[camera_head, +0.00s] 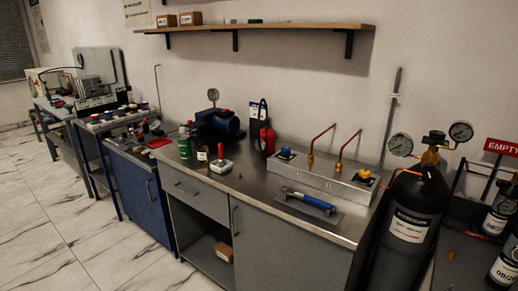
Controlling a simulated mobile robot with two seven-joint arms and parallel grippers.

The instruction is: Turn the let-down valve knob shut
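Neither of my grippers shows in the head view. I cannot tell for certain which knob is the let-down valve knob. A small blue knob (285,152) and a yellow knob (364,174) sit on a long metal block (322,182) on the steel-topped bench. Two bent copper-coloured tubes (320,138) rise from that block. A small pale block with an upright red handle (221,153) stands further left on the bench. A dial gauge (213,94) stands above a dark blue machine (222,124). Whether any valve is open or shut is too small to tell.
A black gas cylinder (416,197) with a two-gauge regulator (433,154) stands right of the bench (338,228). A blue-handled tool (308,200) lies near the bench's front edge. A wooden shelf (260,27) hangs above. More benches stand at left; the tiled floor (70,235) there is clear.

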